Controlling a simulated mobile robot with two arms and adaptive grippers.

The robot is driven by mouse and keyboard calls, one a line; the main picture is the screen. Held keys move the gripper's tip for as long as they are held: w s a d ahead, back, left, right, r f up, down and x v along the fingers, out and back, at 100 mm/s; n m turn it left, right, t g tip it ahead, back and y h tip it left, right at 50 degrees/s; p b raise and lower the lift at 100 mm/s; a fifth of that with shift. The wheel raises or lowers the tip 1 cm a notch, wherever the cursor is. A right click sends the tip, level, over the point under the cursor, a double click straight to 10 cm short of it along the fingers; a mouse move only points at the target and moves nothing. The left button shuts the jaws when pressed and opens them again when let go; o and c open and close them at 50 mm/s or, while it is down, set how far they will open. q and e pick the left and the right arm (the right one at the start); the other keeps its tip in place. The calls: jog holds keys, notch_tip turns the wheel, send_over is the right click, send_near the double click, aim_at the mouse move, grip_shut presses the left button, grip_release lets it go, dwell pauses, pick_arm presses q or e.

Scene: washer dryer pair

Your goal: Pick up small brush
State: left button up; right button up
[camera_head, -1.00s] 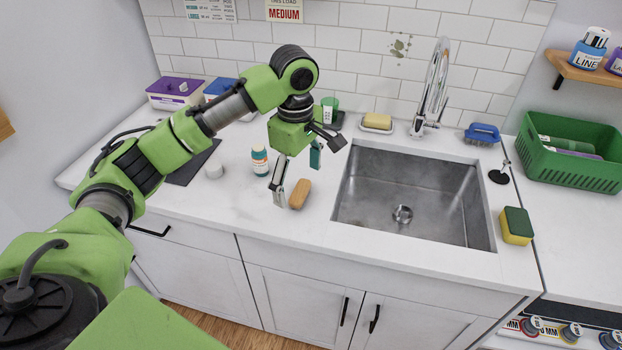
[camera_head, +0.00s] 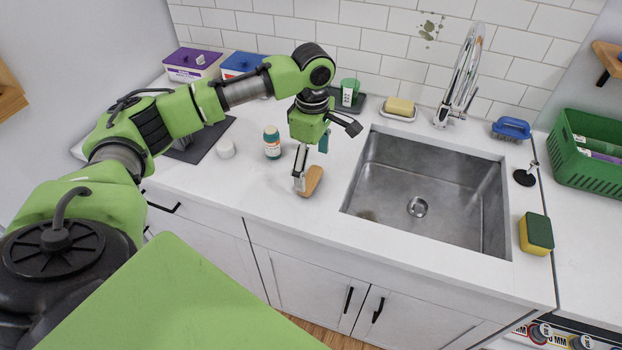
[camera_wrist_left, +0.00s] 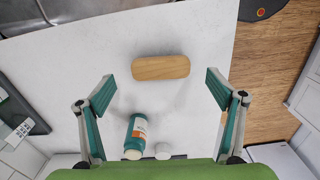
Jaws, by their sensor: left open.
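A small wooden-backed brush (camera_head: 314,181) lies on the white counter left of the sink, with its bristles hidden from above. It also shows in the left wrist view as a plain tan oblong block (camera_wrist_left: 160,68). My left gripper (camera_head: 311,165) is open and empty above the counter at the brush. In the left wrist view, my left gripper's two teal fingertips (camera_wrist_left: 160,82) stand wide apart, with the brush between and slightly beyond them. In the head view one finger partly covers the brush. I cannot tell whether they touch. My right gripper is not in view.
A bottle (camera_head: 272,143) and a white cap-like piece (camera_head: 226,150) stand left of the gripper. The sink (camera_head: 430,190) is to the right. A blue brush (camera_head: 511,129) and a sponge (camera_head: 536,234) lie beyond it. The counter in front of the brush is clear.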

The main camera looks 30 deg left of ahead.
aim_at(310, 178)
pick_arm(q)
jog(key=f, duration=0.1)
jog(key=f+p, duration=0.1)
jog(key=f, duration=0.1)
jog(key=shift+s+a+f, duration=0.1)
jog(key=shift+a+f, duration=0.1)
jog(key=shift+f, duration=0.35)
jog(key=c, duration=1.2)
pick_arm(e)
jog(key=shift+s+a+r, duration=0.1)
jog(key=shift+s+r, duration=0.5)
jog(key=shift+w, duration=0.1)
